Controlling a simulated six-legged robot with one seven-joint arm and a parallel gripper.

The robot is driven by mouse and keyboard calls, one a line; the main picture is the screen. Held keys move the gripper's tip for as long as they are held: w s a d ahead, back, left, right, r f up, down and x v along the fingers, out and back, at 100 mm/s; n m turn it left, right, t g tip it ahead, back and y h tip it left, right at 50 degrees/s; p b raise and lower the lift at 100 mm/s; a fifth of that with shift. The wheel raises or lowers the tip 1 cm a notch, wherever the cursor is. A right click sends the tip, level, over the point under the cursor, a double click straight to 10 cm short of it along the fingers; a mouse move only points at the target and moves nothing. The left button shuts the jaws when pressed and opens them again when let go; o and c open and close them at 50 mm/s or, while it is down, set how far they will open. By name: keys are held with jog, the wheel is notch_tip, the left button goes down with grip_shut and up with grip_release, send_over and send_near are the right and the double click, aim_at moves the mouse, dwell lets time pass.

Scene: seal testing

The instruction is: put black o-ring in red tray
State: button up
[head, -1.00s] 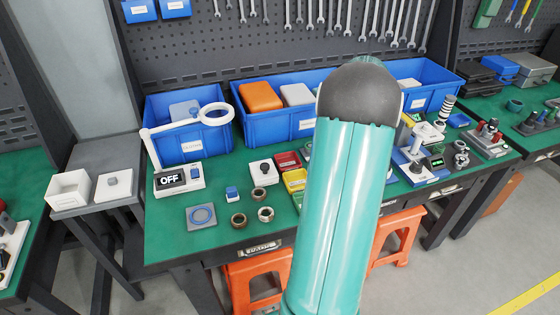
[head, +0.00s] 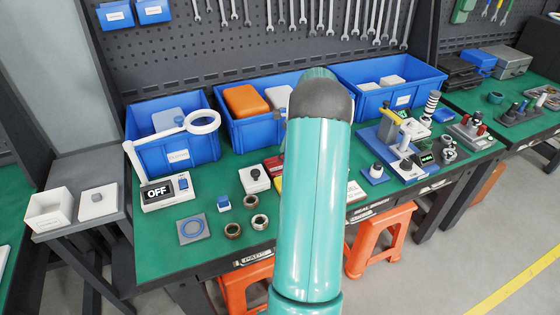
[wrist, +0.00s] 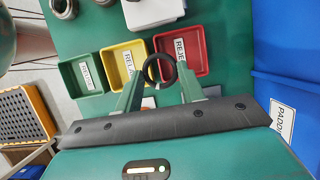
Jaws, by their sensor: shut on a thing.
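A black o-ring (wrist: 147,69) is between the tips of my gripper (wrist: 159,72) in the wrist view, and the jaws are shut on it. It appears in front of the red tray (wrist: 204,50), over its near left corner and the gap beside the yellow tray. Its height above the trays is hard to tell. The red tray has a white label reading "REJE…", partly hidden by the ring. In the head view only a sliver of the red tray (head: 272,164) shows left of my arm, which hides my gripper and the o-ring.
A yellow tray (wrist: 124,66) and a green tray (wrist: 80,74) stand in a row left of the red one. A blue bin (wrist: 292,85) stands at right in the wrist view. Metal rings (head: 249,202), a lamp (head: 202,121) and a blue test stand (head: 396,150) share the bench.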

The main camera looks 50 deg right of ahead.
aim_at(277, 169)
jog(key=w+f, duration=0.3)
jog(key=shift+w+d+f, duration=0.15)
jog(key=shift+d+f, duration=0.2)
jog(key=shift+f, duration=0.05)
jog(key=shift+w+f, duration=0.2)
jog(key=shift+f, duration=1.5)
jog(key=shift+f, duration=0.1)
jog(key=o, duration=0.7)
jog(key=shift+o, duration=0.2)
